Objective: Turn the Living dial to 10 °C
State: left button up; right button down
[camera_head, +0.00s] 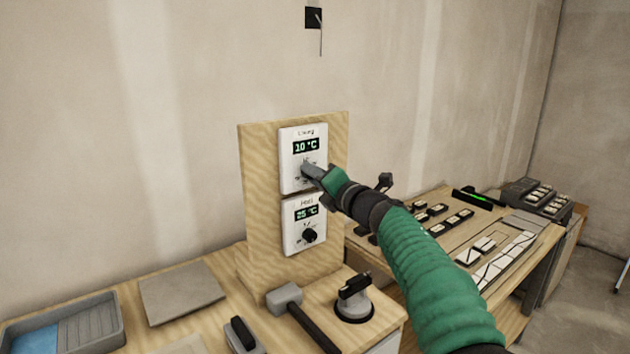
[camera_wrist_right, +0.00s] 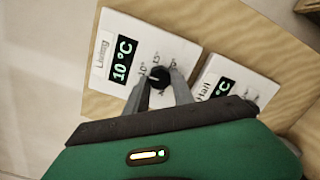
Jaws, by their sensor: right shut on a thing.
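The Living thermostat (camera_head: 291,156) is the upper white panel on an upright wooden board, and its display reads 10 °C. It also shows in the right wrist view (camera_wrist_right: 150,42), where the display again reads 10 °C. Its black dial (camera_wrist_right: 159,77) sits between the fingers of my right gripper (camera_wrist_right: 160,84), which is shut on it. In the head view my right gripper (camera_head: 312,172) covers most of that dial. My left gripper is not in view.
The wooden board (camera_head: 261,190) stands on a bench. A mallet (camera_head: 300,315), a suction cup (camera_head: 354,303), a grey tile (camera_head: 180,290) and a tray (camera_head: 100,322) lie around its foot. A second table (camera_head: 545,243) with tiles and black clips stands at the right.

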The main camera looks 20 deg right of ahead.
jog(key=shift+f, duration=0.45)
jog(key=c, duration=1.2)
grip_release()
jog(key=shift+c, duration=0.2)
jog(key=shift+o, duration=0.8)
jog(key=shift+r, duration=0.1)
jog(key=shift+w+r, duration=0.1)
jog(key=b+v, duration=0.2)
jog(key=v, duration=1.4)
jog(key=shift+s+d, duration=0.15)
jog(key=shift+s, duration=0.2)
